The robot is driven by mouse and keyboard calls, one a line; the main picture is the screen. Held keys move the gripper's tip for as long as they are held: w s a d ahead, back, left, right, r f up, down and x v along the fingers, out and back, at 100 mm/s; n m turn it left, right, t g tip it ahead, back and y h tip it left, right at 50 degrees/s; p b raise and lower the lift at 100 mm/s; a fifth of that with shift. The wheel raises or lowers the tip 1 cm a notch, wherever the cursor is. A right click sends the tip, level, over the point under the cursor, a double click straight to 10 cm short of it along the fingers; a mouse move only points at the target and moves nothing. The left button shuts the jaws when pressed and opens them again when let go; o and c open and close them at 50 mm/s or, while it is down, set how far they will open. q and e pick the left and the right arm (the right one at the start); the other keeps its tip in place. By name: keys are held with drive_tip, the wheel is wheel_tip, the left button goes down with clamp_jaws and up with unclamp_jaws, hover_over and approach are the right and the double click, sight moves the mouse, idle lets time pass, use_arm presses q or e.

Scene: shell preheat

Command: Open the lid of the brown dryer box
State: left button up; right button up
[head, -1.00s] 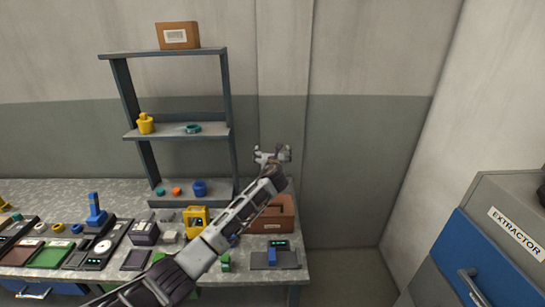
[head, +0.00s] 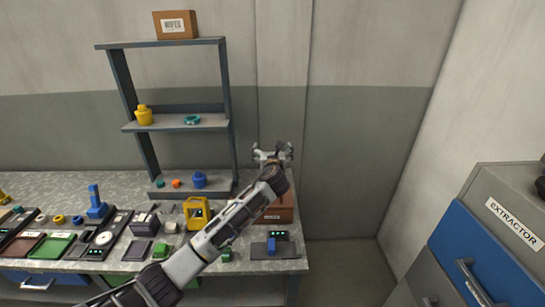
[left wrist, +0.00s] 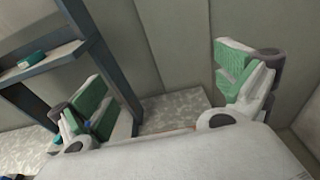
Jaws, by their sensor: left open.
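The brown dryer box (head: 284,213) stands at the right end of the speckled bench in the head view. My left arm covers much of it, and its lid is mostly hidden, so I cannot tell the lid's state. My left gripper (head: 272,152) is open and empty, above and behind the box in the picture. In the left wrist view the two green-padded fingers (left wrist: 165,98) are spread wide, with the bench's far edge and wall between them. The box does not show clearly there. My right gripper is not in view.
A dark shelf unit (head: 181,124) stands on the bench left of the gripper, with a wipes box (head: 176,25) on top. A yellow item (head: 196,212) and a small dark device (head: 283,250) are near the arm. The grey extractor cabinet (head: 507,192) stands at right, beyond open floor.

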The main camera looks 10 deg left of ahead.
use_arm(q)
drive_tip(key=shift+v, duration=2.65)
